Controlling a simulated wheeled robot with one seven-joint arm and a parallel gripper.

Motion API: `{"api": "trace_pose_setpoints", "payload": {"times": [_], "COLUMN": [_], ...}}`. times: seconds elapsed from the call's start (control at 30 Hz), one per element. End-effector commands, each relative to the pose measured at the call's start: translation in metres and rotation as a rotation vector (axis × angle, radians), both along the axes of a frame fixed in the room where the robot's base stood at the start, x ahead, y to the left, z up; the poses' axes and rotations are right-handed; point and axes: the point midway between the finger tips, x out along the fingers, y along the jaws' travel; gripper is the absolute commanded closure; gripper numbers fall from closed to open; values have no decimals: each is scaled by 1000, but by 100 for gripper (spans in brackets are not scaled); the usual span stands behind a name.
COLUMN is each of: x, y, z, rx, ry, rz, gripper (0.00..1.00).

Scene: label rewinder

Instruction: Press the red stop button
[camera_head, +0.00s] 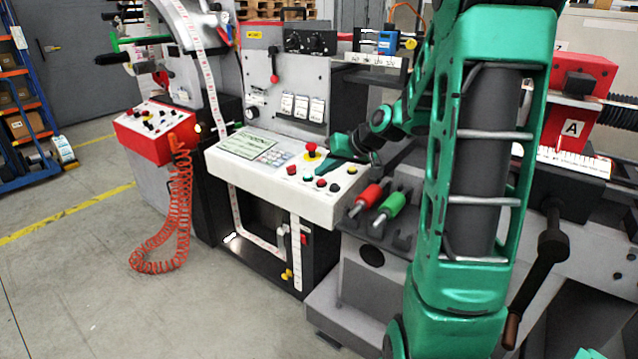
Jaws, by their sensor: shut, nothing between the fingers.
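A red mushroom-shaped button (311,149) on a yellow base stands at the back of the white control panel (262,194), in the middle of the head view. Smaller red buttons (292,170) sit along the panel's front right part, among green, black and yellow ones. The task's stop button could be the mushroom one; I cannot read any label.
My green arm fills the right centre and hides part of the machine. A red control box (157,131) with a coiled red cable (165,250) is at left. The floor at front left is clear.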

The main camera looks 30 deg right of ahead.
Motion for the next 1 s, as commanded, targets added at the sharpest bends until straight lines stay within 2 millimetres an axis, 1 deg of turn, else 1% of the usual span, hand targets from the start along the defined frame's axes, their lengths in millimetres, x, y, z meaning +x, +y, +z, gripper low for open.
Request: {"api": "trace_pose_setpoints", "payload": {"times": [0.2,0.47,1.0], "x": [0,-1,-1], "y": [0,-1,-1], "z": [-1,-7,-9], "rx": [0,1,0], "ry": [0,1,0], "rz": [0,0,0], "gripper": [100,100,100]}}
